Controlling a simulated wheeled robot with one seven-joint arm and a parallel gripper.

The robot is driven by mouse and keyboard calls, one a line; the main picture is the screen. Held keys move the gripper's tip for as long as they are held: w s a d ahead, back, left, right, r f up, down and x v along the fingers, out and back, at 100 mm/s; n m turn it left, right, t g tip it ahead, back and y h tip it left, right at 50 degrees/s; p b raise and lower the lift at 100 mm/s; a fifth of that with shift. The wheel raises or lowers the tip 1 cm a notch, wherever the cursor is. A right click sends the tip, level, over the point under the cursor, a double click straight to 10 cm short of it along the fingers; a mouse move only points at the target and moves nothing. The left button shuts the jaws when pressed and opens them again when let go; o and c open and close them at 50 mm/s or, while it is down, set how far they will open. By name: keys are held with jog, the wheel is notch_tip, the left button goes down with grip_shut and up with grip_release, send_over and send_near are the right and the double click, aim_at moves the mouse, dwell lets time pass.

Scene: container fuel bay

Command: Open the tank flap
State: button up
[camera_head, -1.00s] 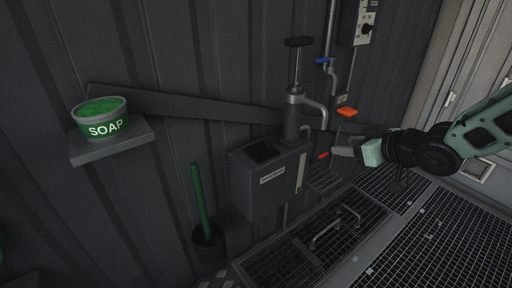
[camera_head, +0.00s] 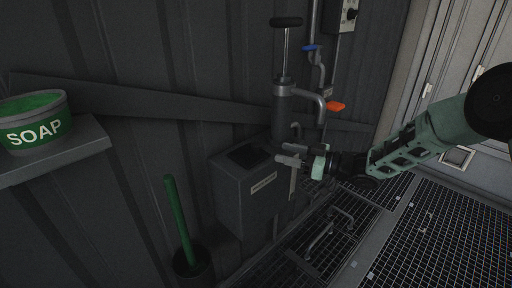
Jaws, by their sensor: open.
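The tank (camera_head: 240,202) is a grey box with a pale label (camera_head: 263,182), standing against the dark corrugated wall. The tank flap appears to be the dark square panel (camera_head: 248,156) on its top; it looks flat and shut. A hand pump (camera_head: 283,108) with a black T-handle rises behind the tank's right side. My gripper (camera_head: 280,154) reaches in from the right, with its two grey fingers apart and nothing seen between them. The fingertips are close to the right side of the tank's top; whether they touch it I cannot tell. They hide part of that corner.
A green soap tub (camera_head: 35,138) stands on a grey wall shelf (camera_head: 88,140) at left. A green-handled stick (camera_head: 180,218) stands in a dark pot (camera_head: 193,268) left of the tank. Pipes with a blue lever (camera_head: 312,47) and an orange handle (camera_head: 335,106) lie behind. Floor grating is at lower right.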

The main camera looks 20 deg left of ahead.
aim_at(256, 144)
jog(key=a, duration=0.3)
jog(key=w+a, duration=0.1)
jog(key=a, duration=0.2)
jog(key=a+b, duration=0.1)
jog(key=a, duration=0.2)
jog(key=shift+w+a, duration=0.15)
jog(key=shift+a, duration=0.2)
grip_shut()
